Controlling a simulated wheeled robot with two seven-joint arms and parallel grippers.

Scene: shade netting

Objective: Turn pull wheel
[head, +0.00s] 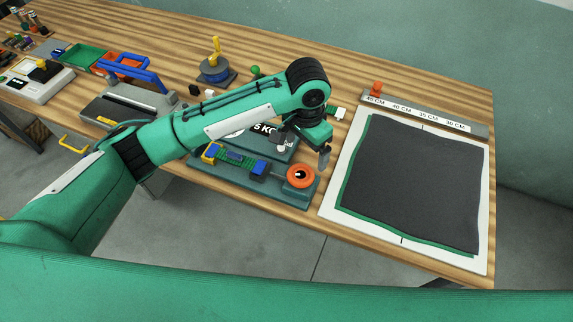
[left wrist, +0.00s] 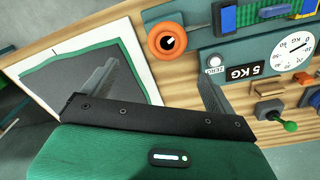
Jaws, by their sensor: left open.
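The orange pull wheel (head: 300,174) with a dark centre sits at the right end of the green test rig (head: 285,196) on the bench. A strip of green netting is stretched between blue clamps (head: 259,168) to its left. In the left wrist view the orange wheel (left wrist: 164,42) shows beyond the fingers. My left gripper (head: 323,158) is open and empty, just above and to the right of the wheel, apart from it. In the left wrist view my left gripper (left wrist: 158,74) has its two fingers wide apart. My right gripper is not in view.
Behind the rig is a gauge plate with a white dial (left wrist: 298,48) and a 5 KG label (left wrist: 235,71). A blue-handled device (head: 130,70) and a yellow-handled post (head: 215,62) stand left and behind.

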